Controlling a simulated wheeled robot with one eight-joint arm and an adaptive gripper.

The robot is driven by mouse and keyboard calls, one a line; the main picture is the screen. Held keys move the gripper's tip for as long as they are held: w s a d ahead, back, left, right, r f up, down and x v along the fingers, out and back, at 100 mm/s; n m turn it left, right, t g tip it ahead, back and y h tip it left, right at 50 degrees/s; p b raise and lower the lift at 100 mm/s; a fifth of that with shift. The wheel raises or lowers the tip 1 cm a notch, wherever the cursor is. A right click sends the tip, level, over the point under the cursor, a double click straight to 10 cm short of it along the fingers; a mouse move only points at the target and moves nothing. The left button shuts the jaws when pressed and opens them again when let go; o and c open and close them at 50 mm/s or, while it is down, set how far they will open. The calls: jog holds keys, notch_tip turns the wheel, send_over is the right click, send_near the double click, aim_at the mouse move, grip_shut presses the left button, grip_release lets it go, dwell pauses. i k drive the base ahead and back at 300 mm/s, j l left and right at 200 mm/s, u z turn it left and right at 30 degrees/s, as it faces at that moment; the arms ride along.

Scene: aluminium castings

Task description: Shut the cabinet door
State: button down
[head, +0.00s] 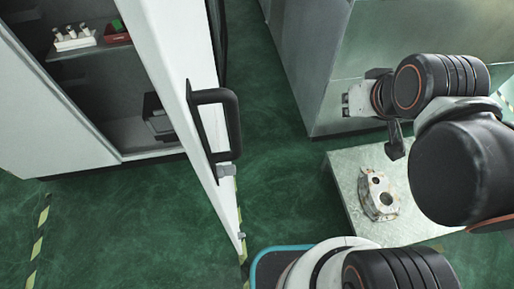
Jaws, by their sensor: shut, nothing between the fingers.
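The white cabinet (52,130) stands at the left with its front open. Its white door (168,50) is swung out wide toward me, so I look down along its edge. My gripper (395,150) shows as a dark, partly hidden shape below my wrist at the right. It is shut and empty, well to the right of the handle and apart from the door.
Inside the cabinet, a shelf (75,52) holds white cylinders and a red tray (116,34); a dark box (157,116) lies lower. A metal casting (379,194) rests on a pale block (347,190) below my arm. A large grey metal housing (318,60) stands behind. Green floor between is clear.

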aim_at(171, 39)
jog(key=k+z, duration=0.15)
jog(key=k+u, duration=0.15)
jog(key=u, duration=0.25)
jog(key=k+u, duration=0.15)
jog(key=u, duration=0.25)
jog(key=k+j+u, duration=0.1)
jog(key=u, duration=0.15)
jog(key=k+l, duration=0.2)
jog(key=i+j, duration=0.1)
jog(key=j, duration=0.15)
